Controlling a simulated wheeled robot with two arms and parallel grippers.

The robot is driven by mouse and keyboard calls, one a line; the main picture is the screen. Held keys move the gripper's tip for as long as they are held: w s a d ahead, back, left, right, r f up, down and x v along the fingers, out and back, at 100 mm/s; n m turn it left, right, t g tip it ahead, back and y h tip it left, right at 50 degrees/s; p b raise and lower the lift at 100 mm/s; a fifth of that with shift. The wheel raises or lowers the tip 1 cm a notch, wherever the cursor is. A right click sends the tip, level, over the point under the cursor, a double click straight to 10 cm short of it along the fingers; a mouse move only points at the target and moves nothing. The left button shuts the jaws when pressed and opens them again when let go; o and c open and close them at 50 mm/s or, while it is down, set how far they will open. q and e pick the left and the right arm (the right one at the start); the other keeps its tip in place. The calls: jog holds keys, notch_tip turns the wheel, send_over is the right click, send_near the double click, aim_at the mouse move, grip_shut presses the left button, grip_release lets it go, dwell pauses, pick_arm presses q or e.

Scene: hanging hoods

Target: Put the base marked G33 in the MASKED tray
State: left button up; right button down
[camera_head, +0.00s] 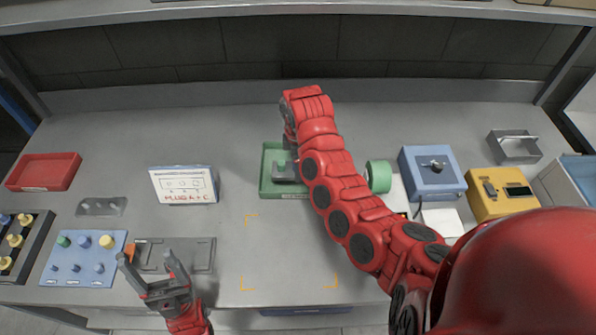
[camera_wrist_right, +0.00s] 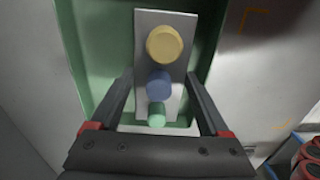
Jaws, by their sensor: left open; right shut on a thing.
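A grey base (camera_wrist_right: 149,55) carrying a yellow, a blue and a green plug shows in the right wrist view. My right gripper (camera_wrist_right: 160,78) is shut on it, a finger at each side; no G33 mark is readable. Behind the base is a green tray (camera_wrist_right: 216,30), also in the head view (camera_head: 266,185), where my right arm covers part of it. Its front label is too small to read. Whether the base touches the tray floor, I cannot tell. My left gripper (camera_head: 147,257) is open and empty at the front left, near a grey plate (camera_head: 200,254).
At left are a red tray (camera_head: 44,172), a blue plug board (camera_head: 82,262) and a "PLUG A + C" sign (camera_head: 184,186). At right are green tape (camera_head: 378,176), a blue box (camera_head: 432,174), a yellow device (camera_head: 500,193) and a metal tray (camera_head: 514,148). The front middle is clear.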

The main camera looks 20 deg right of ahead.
notch_tip(320, 180, down, 3)
jog(key=shift+f+p, duration=0.1)
jog(key=shift+p, duration=0.55)
jog(key=shift+f, duration=0.3)
grip_release()
jog(key=shift+f, duration=0.1)
